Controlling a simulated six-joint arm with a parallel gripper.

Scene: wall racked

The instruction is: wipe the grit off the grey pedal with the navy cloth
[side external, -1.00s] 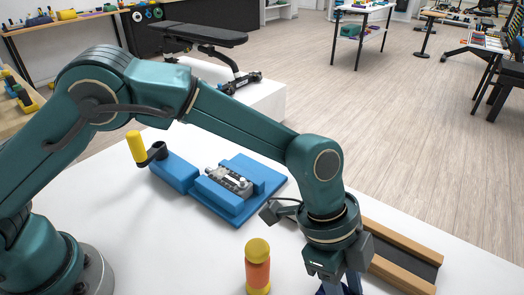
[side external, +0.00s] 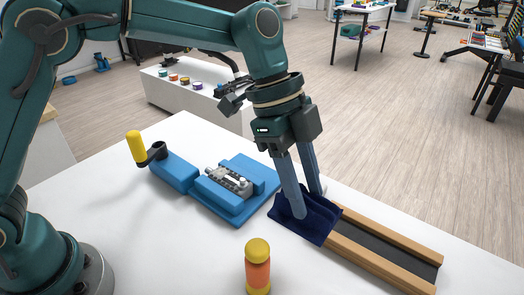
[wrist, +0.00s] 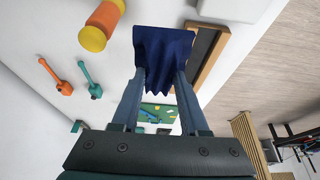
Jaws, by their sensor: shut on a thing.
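The navy cloth (side external: 302,217) hangs between the fingers of my gripper (side external: 311,203), which is shut on it. In the side view the cloth covers the near left end of the wood-edged tray; I cannot tell whether it touches. In the wrist view the cloth (wrist: 163,50) spreads beyond the fingertips of my gripper (wrist: 153,78). The grey pedal (side external: 231,181) sits in the blue vise (side external: 232,206), left of the cloth and apart from it. Pale specks show on the pedal. The pedal is not clearly seen in the wrist view.
The tray (side external: 385,251) has wooden rails and a dark bed. An orange and yellow peg-like object (side external: 257,268) stands at the front. The vise's yellow crank handle (side external: 136,146) sticks up at the left. White table is clear between the peg and the vise.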

